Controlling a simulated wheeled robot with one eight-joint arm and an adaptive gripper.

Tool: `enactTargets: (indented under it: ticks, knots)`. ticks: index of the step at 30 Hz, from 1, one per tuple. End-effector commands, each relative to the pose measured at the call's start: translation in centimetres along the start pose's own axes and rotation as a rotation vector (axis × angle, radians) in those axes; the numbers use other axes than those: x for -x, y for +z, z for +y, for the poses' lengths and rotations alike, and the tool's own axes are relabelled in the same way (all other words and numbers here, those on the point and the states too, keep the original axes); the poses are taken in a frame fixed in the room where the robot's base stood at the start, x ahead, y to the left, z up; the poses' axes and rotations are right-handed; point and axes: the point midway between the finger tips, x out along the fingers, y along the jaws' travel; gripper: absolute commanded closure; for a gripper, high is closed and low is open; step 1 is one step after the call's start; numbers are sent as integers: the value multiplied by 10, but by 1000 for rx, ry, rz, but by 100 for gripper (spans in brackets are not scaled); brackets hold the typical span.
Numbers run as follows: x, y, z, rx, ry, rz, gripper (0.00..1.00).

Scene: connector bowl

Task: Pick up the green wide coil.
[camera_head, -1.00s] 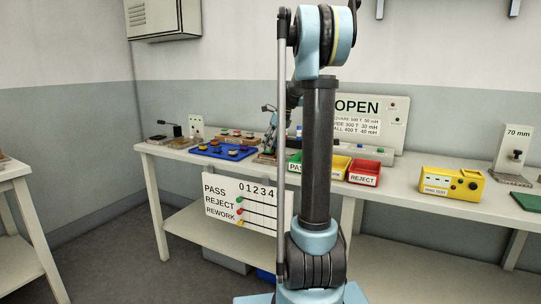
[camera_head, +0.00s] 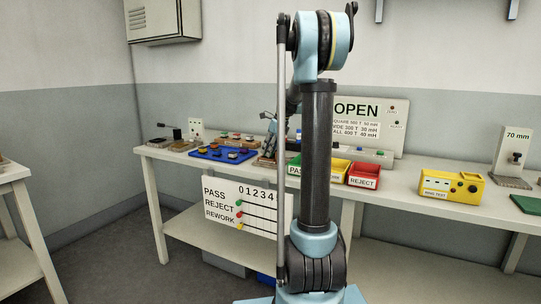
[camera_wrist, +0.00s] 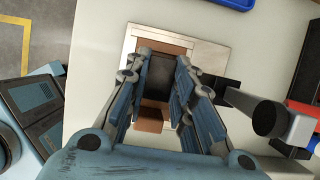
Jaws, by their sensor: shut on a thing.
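My gripper shows from above in the wrist view (camera_wrist: 160,90), its blue fingers closed around a dark, block-like thing (camera_wrist: 160,72). No green shows on this thing, so I cannot tell whether it is the green wide coil. It is over a brown block (camera_wrist: 149,118) on a pale metal plate (camera_wrist: 213,56); I cannot tell whether it touches them. In the head view my gripper (camera_head: 268,150) is small, low at the bench beside the blue tray (camera_head: 205,154). The tray holds several small dark and coloured parts, too small to identify.
A yellow bin (camera_head: 339,168) and red REJECT bin (camera_head: 363,174) stand right of my arm, with a yellow tester (camera_head: 450,187) farther right. An OPEN sign board (camera_head: 393,116) stands behind. In the wrist view, a dark cylinder on a bar (camera_wrist: 268,120) is close at right.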

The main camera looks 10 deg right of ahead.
Motion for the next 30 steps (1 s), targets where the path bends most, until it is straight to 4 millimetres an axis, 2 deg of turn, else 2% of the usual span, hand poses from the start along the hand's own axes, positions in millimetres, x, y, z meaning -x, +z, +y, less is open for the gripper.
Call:
enactTargets:
  ticks: [5,12,18,24,30]
  knots:
    - [16,6,0,0,0,0,100]
    - [55,23,0,0,0,0,100]
    - [81,33,0,0,0,0,100]
    - [91,38,0,0,0,0,100]
    - [92,38,0,0,0,0,100]
